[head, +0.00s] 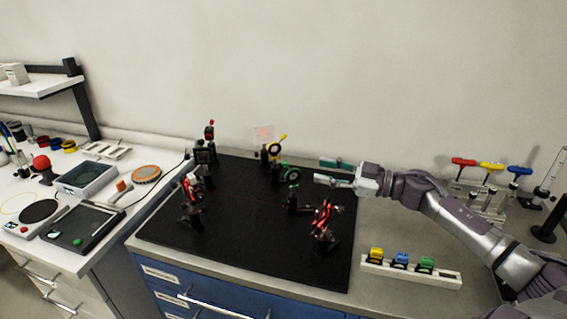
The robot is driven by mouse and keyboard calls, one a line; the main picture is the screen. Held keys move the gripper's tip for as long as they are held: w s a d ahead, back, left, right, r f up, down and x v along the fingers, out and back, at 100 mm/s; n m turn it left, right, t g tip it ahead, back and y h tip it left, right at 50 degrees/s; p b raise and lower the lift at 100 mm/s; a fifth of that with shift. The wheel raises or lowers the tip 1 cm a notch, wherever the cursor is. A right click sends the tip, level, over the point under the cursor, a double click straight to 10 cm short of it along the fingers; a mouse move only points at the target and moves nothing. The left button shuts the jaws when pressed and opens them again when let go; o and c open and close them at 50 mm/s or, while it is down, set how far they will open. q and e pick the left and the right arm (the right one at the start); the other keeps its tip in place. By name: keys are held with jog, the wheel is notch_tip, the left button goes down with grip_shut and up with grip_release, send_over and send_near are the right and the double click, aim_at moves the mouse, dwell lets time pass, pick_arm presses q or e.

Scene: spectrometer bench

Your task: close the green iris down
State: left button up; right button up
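The green iris (290,174) is a dark ring with green on it, upright on a post on the black breadboard (240,240). Its opening is too small to read. My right gripper (325,172) comes in from the right, just right of the green iris. Its two teal fingers are apart and nothing shows between them. A gap shows between the fingertips and the iris, though the depth is hard to judge. My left gripper is not in view.
A yellow-marked iris (274,151) stands just behind the green one. Red-and-black mounts (324,220) stand at the front right and on the board's left. A white rack (411,273) with yellow, blue and green pieces lies right of the board. The board's front middle is clear.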

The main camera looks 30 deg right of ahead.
aim_at(284, 163)
jog(key=p+x, duration=0.2)
jog(key=x, duration=0.8)
jog(key=shift+r+p, duration=0.1)
jog(key=shift+p, duration=0.2)
jog(key=shift+w+a, duration=0.25)
jog(key=shift+w, duration=0.2)
grip_shut()
